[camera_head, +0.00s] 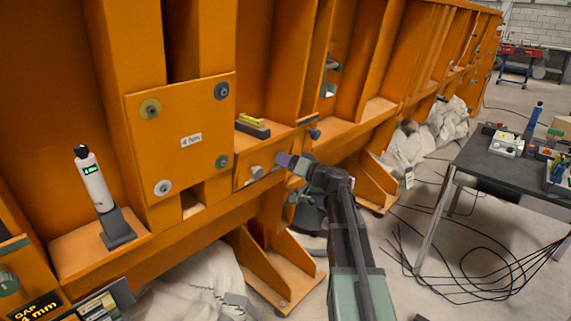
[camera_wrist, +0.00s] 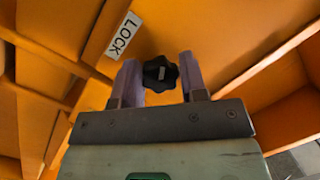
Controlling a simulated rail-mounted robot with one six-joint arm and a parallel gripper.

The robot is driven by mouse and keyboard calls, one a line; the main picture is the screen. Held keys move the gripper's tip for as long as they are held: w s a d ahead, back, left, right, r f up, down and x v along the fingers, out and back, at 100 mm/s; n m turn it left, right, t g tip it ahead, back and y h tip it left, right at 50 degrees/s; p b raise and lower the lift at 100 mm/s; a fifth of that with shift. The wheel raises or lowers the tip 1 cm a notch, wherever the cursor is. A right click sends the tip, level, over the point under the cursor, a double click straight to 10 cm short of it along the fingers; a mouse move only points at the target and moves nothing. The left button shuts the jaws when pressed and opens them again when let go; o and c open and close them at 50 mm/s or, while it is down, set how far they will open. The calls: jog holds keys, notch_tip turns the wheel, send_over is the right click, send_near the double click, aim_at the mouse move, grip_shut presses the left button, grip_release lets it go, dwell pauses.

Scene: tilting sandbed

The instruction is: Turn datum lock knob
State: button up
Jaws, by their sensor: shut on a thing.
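A white label reading LOCK (camera_wrist: 123,35) is on the orange frame up and left of the knob. In the head view my gripper (camera_head: 284,160) reaches the orange frame at mid-height, and the held knob cannot be made out there.
An orange plate (camera_head: 182,140) with several round fittings stands left. A dark table (camera_head: 500,170) and loose cables (camera_head: 470,270) are on the right.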

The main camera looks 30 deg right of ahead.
jog(key=m+y+b, duration=0.1)
jog(key=m, duration=0.4)
jog(key=shift+t, duration=0.3)
jog(key=m+t+b, duration=0.1)
jog(key=m, duration=0.5)
jog(key=m+t+h+b, duration=0.1)
jog(key=m, duration=0.5)
jog(key=m+t+b, duration=0.1)
jog(key=m, duration=0.4)
jog(key=shift+r+m, duration=0.15)
jog(key=shift+m, duration=0.25)
jog(key=o, duration=0.9)
